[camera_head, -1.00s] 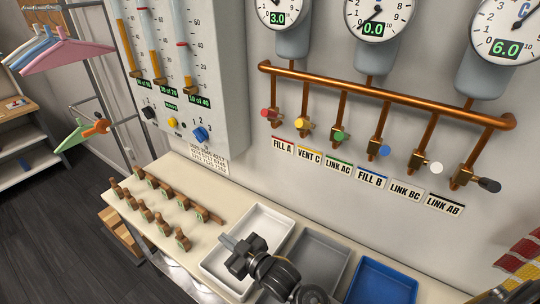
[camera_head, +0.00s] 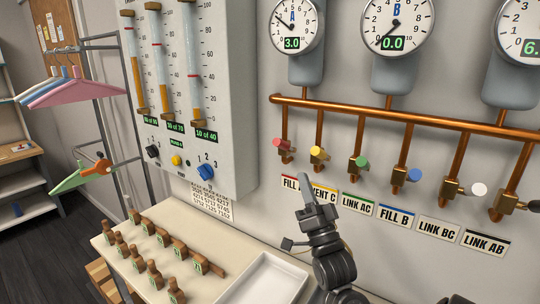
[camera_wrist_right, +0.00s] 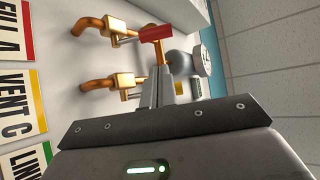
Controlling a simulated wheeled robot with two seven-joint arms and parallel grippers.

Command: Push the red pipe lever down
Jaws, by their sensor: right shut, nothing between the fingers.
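The red pipe lever (camera_head: 277,143) is the leftmost of the valve handles on the copper pipe, above the FILL A label (camera_head: 289,184). Its red handle stands out from its brass valve. My right gripper (camera_head: 304,181) is shut and empty, pointing up, below and slightly right of the red lever in the head view. In the right wrist view, the closed fingertips (camera_wrist_right: 163,77) lie just below the red handle (camera_wrist_right: 156,32) in the picture; I cannot tell whether they touch. My left gripper is not in view.
The yellow lever (camera_head: 320,153) is close on the right, followed by the green lever (camera_head: 361,162) and others. A grey gauge cabinet (camera_head: 225,100) stands left. Below are a white tray (camera_head: 245,277) and several wooden pieces on the bench (camera_head: 205,254).

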